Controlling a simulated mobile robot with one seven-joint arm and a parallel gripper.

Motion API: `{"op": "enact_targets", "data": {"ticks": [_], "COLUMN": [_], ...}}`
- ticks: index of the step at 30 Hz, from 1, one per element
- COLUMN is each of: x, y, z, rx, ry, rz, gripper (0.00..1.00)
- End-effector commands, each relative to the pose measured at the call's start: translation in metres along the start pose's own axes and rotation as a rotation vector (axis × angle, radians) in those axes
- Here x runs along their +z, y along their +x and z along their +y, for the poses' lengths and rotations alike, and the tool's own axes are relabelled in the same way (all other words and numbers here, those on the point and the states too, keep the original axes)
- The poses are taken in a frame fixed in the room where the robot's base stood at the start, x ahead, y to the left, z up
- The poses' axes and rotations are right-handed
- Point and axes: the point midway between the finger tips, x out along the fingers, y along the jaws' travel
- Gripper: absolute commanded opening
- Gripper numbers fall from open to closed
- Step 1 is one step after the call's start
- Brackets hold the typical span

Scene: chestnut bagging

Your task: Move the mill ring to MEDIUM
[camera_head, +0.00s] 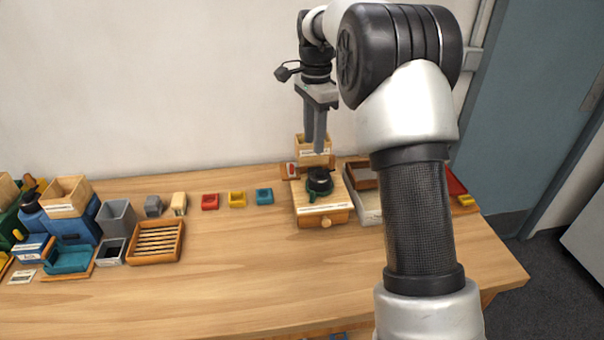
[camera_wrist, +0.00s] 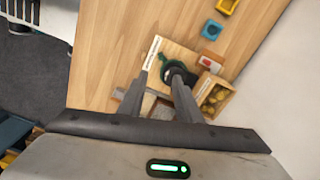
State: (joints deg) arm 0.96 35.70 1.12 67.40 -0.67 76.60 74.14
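The mill (camera_head: 326,204) is a light wooden box with a drawer knob at the front. It stands at the back right of the table, with a dark green ring (camera_head: 313,195) and a black top (camera_head: 320,178) on it. The mill also shows in the wrist view (camera_wrist: 184,54), with its green ring and dark top partly behind one finger. My gripper (camera_head: 315,146) points down just above the black top, apart from it. The ring's setting marks are too small to read.
A wooden bin (camera_head: 313,150) stands right behind the mill; the wrist view shows brown nuts in it (camera_wrist: 214,96). Trays lie to the right, partly hidden by my arm. Red (camera_head: 210,201), yellow (camera_head: 237,199) and teal (camera_head: 264,196) blocks sit left. The table's front middle is clear.

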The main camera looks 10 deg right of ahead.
Motion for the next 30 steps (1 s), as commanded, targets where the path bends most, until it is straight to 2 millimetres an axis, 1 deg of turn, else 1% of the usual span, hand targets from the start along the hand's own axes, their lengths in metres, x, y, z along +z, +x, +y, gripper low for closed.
{"op": "enact_targets", "data": {"ticks": [5,8,24,30], "x": [-0.001,-0.001,-0.001,-0.001], "y": [0.011,0.025,0.139,0.167], "z": [-0.003,-0.003,-0.001,-0.002], "rx": [0.007,0.009,0.01,0.007], "ry": [0.019,0.019,0.016,0.018], "rz": [-0.002,-0.003,-0.002,-0.003], "gripper": [0.31,0.31,0.31,0.31]}}
